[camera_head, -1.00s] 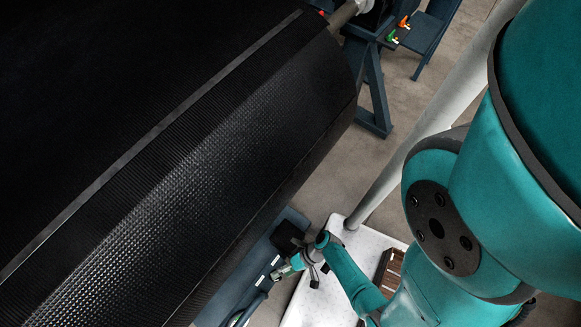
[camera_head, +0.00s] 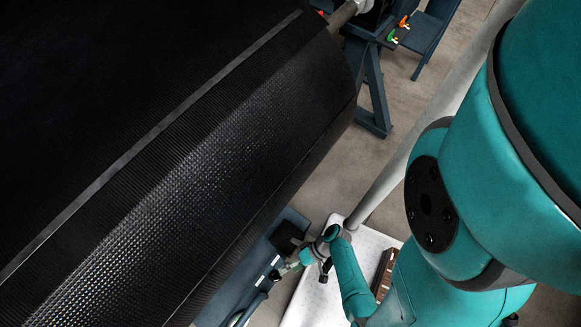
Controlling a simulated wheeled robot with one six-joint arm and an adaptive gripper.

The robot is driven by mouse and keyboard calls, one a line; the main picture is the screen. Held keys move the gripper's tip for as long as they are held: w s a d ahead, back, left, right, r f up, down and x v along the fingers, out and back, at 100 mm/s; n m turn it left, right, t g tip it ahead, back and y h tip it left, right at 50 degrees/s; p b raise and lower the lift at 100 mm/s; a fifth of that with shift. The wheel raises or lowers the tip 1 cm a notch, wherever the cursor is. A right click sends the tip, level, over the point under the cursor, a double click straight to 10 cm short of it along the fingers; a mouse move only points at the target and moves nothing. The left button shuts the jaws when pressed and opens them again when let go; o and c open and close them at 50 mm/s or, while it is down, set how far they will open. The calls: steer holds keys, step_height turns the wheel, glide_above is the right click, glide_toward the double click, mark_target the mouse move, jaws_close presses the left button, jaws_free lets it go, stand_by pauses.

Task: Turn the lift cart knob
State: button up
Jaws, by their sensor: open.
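My gripper (camera_head: 279,271) is small and dark at the end of my teal arm, low in the picture. It points left and down over the edge of a dark blue frame (camera_head: 262,253), which looks like part of the lift cart. By the sight of it the jaws are open, with nothing clearly held. White label strips lie on the blue frame close to the gripper. The knob cannot be told apart from the dark parts around the gripper. I cannot tell whether the gripper touches anything.
A large black textured belt roll (camera_head: 200,170) fills the left and overhangs the blue frame. A black block (camera_head: 287,237) sits just above my gripper. A white surface (camera_head: 305,300) lies to its right. A dark blue stand (camera_head: 372,90) is at the top, with bare floor below it.

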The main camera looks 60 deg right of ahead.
mark_target(277, 277)
steer(key=shift+w+a+f+n+g+y, duration=0.3)
steer(key=shift+w+a+f+g, duration=0.2)
steer(key=shift+a+f, duration=0.3)
steer(key=shift+w+a+f+n+g+y, duration=0.15)
steer(key=shift+w+a+f+g+y, duration=0.2)
steer(key=shift+w+a+f, duration=0.35)
steer(key=shift+w+a+f+n+g+y, duration=0.25)
steer(key=shift+w+a+f+g+y, duration=0.15)
steer(key=shift+a+f, duration=0.5)
steer(key=shift+a, duration=0.1)
steer(key=shift+r, duration=0.1)
steer(key=c, duration=1.1)
